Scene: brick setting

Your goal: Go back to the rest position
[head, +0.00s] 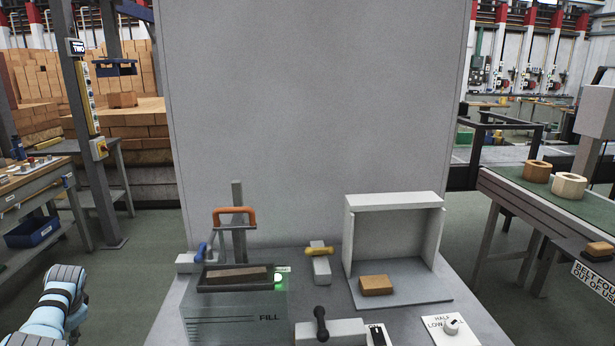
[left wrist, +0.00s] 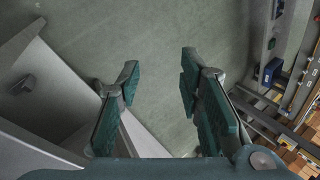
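My left gripper (left wrist: 158,82) shows in the left wrist view with its two fingers wide apart and nothing between them, above the green floor. In the head view only part of my left arm (head: 55,308) shows at the lower left, clear of the workbench (head: 400,320); its fingers are out of the frame. My right arm and gripper are not in any view.
The bench holds a dark tray with a brown brick (head: 236,275) over a box marked FILL, an orange brick (head: 377,285) in an open white booth (head: 394,200), and levers. A conveyor (head: 540,205) stands right, a side table (head: 30,185) left. Floor between is free.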

